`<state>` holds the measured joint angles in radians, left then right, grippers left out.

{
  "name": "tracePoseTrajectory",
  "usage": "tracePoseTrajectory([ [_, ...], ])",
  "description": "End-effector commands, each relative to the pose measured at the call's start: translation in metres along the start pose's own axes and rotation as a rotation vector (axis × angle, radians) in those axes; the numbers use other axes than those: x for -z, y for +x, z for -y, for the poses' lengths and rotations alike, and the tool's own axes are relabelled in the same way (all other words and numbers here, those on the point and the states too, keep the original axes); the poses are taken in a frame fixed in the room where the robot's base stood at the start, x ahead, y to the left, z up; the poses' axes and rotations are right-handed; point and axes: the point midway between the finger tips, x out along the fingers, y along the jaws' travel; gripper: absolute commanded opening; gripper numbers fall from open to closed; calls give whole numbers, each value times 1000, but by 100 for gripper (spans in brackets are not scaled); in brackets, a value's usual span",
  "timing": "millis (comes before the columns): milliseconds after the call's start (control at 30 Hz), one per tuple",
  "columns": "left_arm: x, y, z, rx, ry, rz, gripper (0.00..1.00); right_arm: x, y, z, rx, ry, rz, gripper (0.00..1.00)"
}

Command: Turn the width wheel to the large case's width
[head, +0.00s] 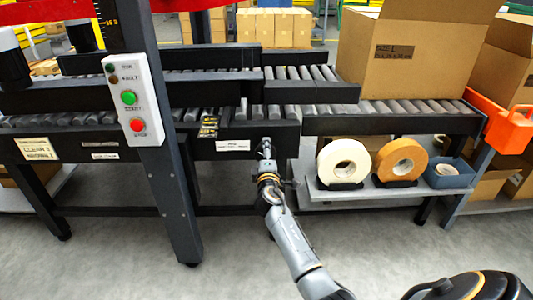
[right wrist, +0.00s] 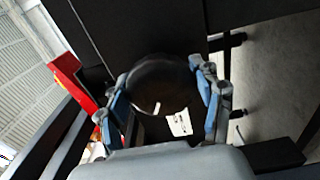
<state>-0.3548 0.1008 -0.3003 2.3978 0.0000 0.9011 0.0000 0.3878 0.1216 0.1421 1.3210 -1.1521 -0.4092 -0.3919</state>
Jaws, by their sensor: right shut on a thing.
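My right gripper (head: 265,147) reaches the front rail of the roller conveyor (head: 390,123). In the right wrist view, its blue fingers (right wrist: 162,90) are shut on a dark round knob (right wrist: 158,82), which I take to be the width wheel. In the head view the gripper hides the wheel. A small white label (head: 234,145) is on the rail just left of the gripper; its text is too small to read. A large open cardboard case (head: 410,55) with a size label stands on the rollers at the right. My left gripper is not in view.
A post with a button panel (head: 134,98), green and red buttons, stands left of my arm. A shelf under the conveyor holds a white tape roll (head: 343,162), a tan roll (head: 399,158) and a blue bin (head: 448,174). An orange part (head: 497,122) juts out at right. The front floor is clear.

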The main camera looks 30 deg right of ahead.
Motion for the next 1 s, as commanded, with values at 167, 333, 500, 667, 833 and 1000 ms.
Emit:
tracePoseTrajectory([
  [167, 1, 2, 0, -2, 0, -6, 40, 1, 0, -1, -2, 1, -2, 35],
  [333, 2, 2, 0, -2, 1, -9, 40, 1, 0, -1, -2, 2, -2, 90],
  [500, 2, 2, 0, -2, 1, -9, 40, 0, 0, 0, -1, 2, -1, 90],
  [667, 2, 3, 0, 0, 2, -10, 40, 0, 0, 0, 0, 2, -1, 90],
  [833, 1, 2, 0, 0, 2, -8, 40, 1, -11, 1, 0, 2, -2, 90],
  [1000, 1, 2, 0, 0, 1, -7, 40, 1, -39, 1, 0, 2, -2, 90],
])
